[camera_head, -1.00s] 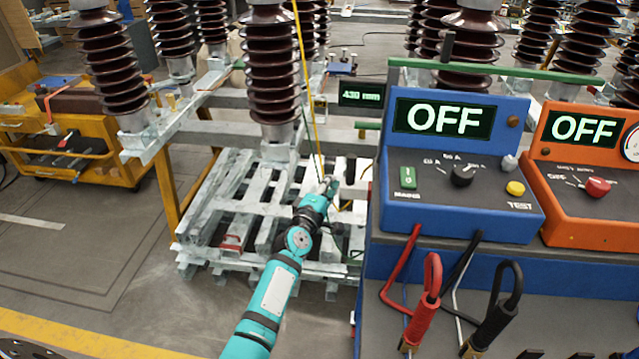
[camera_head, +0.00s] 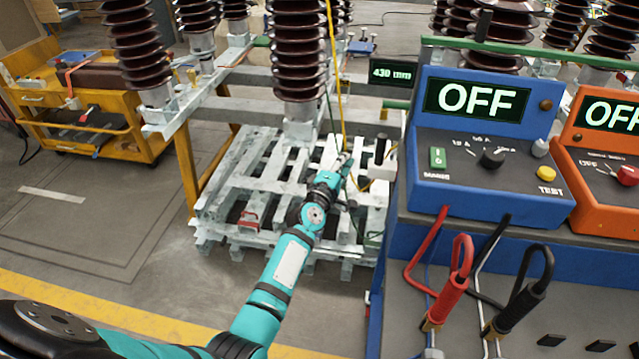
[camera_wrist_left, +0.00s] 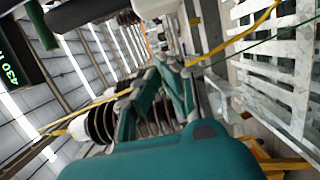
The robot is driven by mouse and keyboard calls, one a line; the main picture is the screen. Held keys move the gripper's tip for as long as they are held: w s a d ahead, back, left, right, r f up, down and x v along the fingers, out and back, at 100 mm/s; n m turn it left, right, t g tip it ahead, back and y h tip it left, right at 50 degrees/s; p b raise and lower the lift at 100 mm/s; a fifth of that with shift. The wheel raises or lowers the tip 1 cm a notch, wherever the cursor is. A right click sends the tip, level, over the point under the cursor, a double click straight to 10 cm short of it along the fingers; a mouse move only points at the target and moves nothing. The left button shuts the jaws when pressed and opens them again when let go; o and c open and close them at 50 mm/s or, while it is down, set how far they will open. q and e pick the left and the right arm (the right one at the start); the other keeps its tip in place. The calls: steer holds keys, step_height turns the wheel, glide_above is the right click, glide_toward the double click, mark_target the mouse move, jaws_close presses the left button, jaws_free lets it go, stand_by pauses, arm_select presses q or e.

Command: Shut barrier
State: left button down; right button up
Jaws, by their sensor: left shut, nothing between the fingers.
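No barrier can be made out for certain in either view. A thin yellow cord or strip (camera_head: 337,70) hangs from the top of the head view down to my left gripper (camera_head: 343,160). A yellow line (camera_wrist_left: 228,42) also crosses the left wrist view behind the fingers; whether they touch it, I cannot tell. My left gripper is shut and empty, in front of the grey slatted pallets, and its fingers show in the left wrist view (camera_wrist_left: 163,68). My right gripper is out of view.
A blue test console (camera_head: 478,140) reading OFF, with red and black leads, stands at right beside an orange one (camera_head: 597,165). Brown ribbed insulators (camera_head: 298,60) rise above the slatted pallets (camera_head: 262,180). A yellow cart (camera_head: 95,125) stands at left.

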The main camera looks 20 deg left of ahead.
arm_select(q)
steer(key=s, duration=1)
steer(key=s+d+f+m+g, duration=0.25)
steer(key=s+f, duration=0.25)
steer(key=f, duration=0.6)
steer(key=s+d+f+m+g+h, duration=0.1)
steer(key=s+f+m+g, duration=0.3)
steer(key=f, duration=0.8)
steer(key=s+d+f+m+g, duration=0.1)
steer(key=s+f+m+g, duration=0.15)
steer(key=s+f, duration=0.65)
steer(key=s+a+f+m+g, duration=0.1)
steer(key=s+f+m+g, duration=0.1)
steer(key=s+f, duration=0.5)
steer(key=s+a+f+m+g+y, duration=0.1)
steer(key=s+f+m, duration=0.4)
steer(key=s, duration=1.1)
steer(key=s+a+f+m+g, duration=0.2)
steer(key=s+f+m+g, duration=0.2)
steer(key=s+f, duration=0.4)
steer(key=s+g, duration=0.1)
steer(key=s, duration=0.3)
steer(key=shift+a+f, duration=0.4)
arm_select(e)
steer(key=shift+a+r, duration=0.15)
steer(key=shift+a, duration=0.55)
arm_select(q)
steer(key=shift+w, duration=0.15)
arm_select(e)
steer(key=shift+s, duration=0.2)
